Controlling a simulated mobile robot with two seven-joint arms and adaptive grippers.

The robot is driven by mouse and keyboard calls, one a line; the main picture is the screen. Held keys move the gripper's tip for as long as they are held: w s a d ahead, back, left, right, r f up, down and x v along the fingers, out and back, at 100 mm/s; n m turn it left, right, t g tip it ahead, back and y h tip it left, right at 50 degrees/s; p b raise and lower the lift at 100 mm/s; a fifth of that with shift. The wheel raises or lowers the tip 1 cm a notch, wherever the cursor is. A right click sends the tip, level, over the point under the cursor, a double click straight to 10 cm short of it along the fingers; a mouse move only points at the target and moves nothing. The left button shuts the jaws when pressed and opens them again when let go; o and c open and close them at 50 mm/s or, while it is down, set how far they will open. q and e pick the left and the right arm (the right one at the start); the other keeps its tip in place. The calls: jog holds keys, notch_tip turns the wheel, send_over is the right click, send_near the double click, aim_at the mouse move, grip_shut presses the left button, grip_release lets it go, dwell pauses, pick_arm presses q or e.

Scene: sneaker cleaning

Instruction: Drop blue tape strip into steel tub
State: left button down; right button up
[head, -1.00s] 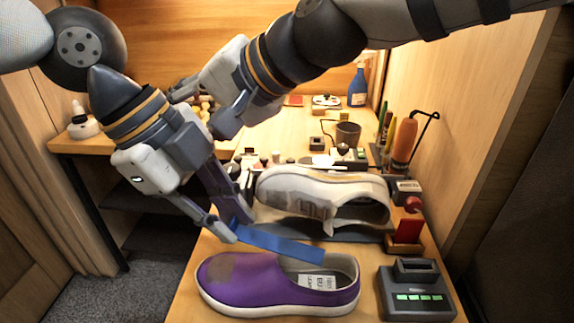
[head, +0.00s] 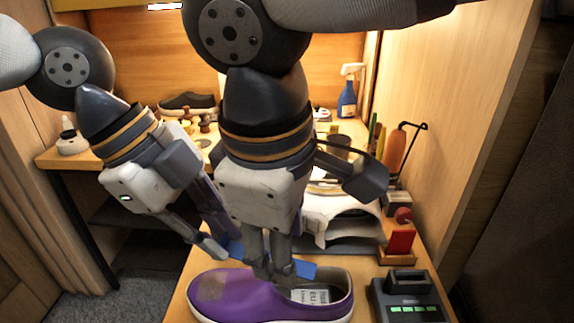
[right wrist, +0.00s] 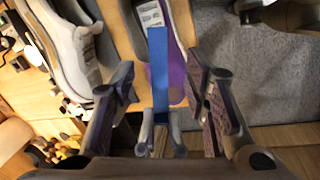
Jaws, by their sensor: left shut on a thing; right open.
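The blue tape strip (head: 298,268) is held at one end by my left gripper (head: 228,252), over the purple slip-on shoe (head: 235,300). My right gripper (head: 270,278) is in front of the strip in the head view and hides part of it. In the right wrist view, the strip (right wrist: 158,65) runs between the spread fingers of my right gripper (right wrist: 160,85), with no clear contact. The tips of my left gripper (right wrist: 160,130) show there at the strip's lower end. I cannot make out a steel tub in either view.
A grey-white shoe (head: 345,212) lies behind the purple one, partly hidden by my right arm. A dark device with green lights (head: 408,300) stands at the front right. A red block (head: 401,240) and a blue spray bottle (head: 347,98) are along the right side.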

jog(key=shift+x, duration=1.85)
grip_shut()
pick_arm(q)
jog(key=c, duration=1.4)
grip_release()
jog(key=shift+c, duration=0.2)
